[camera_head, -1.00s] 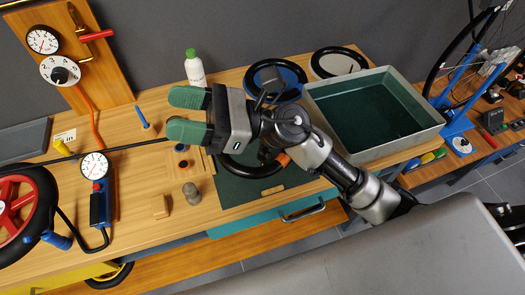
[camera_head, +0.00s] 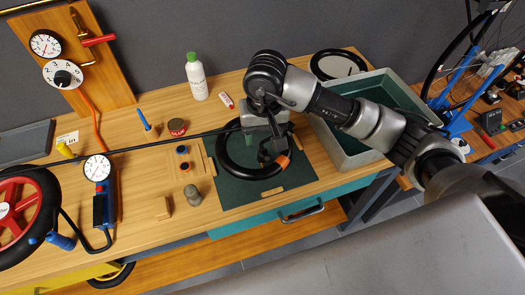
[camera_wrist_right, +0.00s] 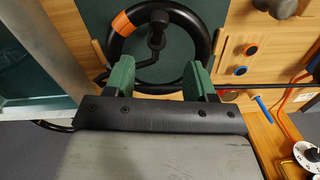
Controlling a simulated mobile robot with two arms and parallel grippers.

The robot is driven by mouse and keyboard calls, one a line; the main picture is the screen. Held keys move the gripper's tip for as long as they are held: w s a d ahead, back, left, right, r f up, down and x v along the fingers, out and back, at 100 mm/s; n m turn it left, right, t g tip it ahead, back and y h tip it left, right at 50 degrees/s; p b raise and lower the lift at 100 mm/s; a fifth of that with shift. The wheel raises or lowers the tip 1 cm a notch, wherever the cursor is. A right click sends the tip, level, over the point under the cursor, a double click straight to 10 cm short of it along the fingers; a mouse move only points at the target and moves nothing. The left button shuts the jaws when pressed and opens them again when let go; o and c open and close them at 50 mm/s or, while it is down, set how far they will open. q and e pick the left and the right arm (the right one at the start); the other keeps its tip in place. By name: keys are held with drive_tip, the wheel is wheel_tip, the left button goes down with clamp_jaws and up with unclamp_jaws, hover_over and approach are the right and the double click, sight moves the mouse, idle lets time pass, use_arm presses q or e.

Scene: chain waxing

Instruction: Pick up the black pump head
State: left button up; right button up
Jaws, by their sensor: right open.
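A black part with a short stem, which looks like the pump head (camera_head: 272,150), sits inside a black ring (camera_head: 224,160) with an orange band. It also shows in the right wrist view (camera_wrist_right: 157,28), within the ring (camera_wrist_right: 205,42). My right gripper (camera_head: 255,138) points down over the ring's far side, its fingers largely hidden in the head view. In the right wrist view its two green fingers (camera_wrist_right: 158,68) are apart and empty, on either side of the ring's near part. The black part lies beyond the fingertips, between their lines. My left gripper is not in view.
The ring is on a dark green mat (camera_head: 230,193). A grey bin (camera_head: 345,152) stands right. A white bottle (camera_head: 197,78) and dark red tin (camera_head: 177,127) stand behind. A thin black line (camera_head: 150,141) crosses the table. A gauge pump (camera_head: 99,195) stands left.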

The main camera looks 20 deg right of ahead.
sight(264, 151)
drive_tip(key=shift+f, duration=0.35)
drive_tip(key=f+p, duration=0.2)
drive_tip(key=f, duration=0.1)
drive_tip(key=f+p, duration=0.1)
drive_tip(key=shift+s+d+f, duration=0.1)
drive_tip(key=shift+s+f, duration=0.2)
drive_tip(key=shift+s, duration=0.1)
drive_tip(key=shift+f, duration=0.4)
drive_tip(key=c, duration=1)
